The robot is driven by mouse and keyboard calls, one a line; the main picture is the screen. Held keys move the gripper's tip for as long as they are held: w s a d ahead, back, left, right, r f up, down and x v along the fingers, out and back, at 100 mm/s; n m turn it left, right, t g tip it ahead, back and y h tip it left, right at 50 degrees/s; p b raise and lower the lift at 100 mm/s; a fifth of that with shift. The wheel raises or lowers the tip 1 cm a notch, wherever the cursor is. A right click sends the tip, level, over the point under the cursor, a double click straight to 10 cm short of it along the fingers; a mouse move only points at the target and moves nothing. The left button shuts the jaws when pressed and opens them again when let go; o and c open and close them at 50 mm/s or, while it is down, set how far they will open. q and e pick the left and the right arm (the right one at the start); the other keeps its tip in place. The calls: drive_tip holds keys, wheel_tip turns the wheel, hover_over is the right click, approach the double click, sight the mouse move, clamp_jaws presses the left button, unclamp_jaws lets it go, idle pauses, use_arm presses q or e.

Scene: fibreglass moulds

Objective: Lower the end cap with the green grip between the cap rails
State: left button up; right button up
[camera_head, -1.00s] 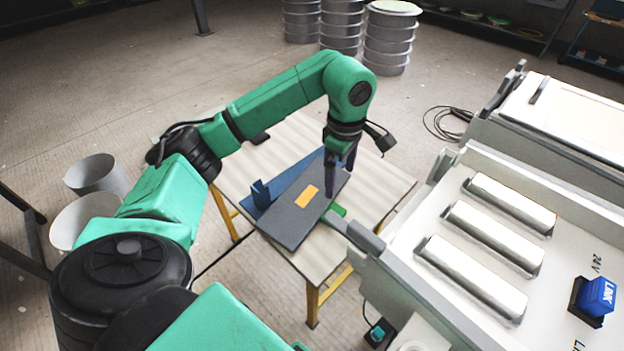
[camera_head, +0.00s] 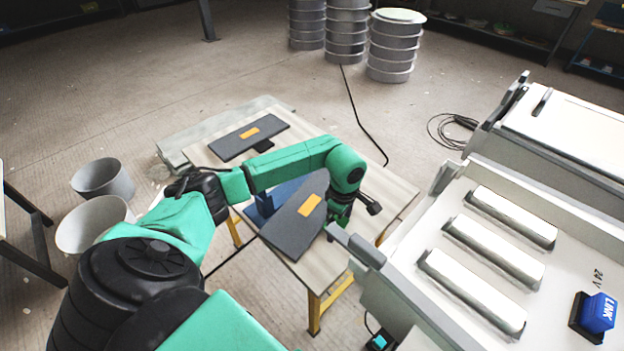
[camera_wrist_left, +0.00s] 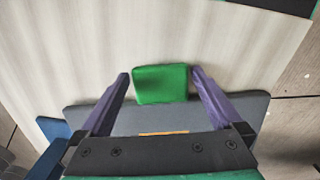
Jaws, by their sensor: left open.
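A dark grey plate with an orange label (camera_head: 310,205), which appears to be the end cap, rests leaning on a blue stand (camera_head: 262,205) on the table. Its green grip (camera_wrist_left: 160,85) shows in the left wrist view, but my gripper hides it in the head view. My left gripper (camera_head: 338,225) is low at the plate's right edge. In the left wrist view its purple fingers (camera_wrist_left: 161,73) are open, one on each side of the green grip, with small gaps visible. My right gripper is not in view. I cannot identify the cap rails for certain.
A second grey plate (camera_head: 249,137) with an orange label lies at the table's back left. The white mould (camera_head: 410,235) stands right of the table, with a grey bar (camera_head: 357,246) jutting towards the table near my gripper. Bare tabletop (camera_head: 392,200) shows right of the arm.

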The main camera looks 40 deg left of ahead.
use_arm(q)
drive_tip(key=c, duration=1.5)
drive_tip(key=shift+o, duration=0.2)
drive_tip(key=shift+r, duration=0.15)
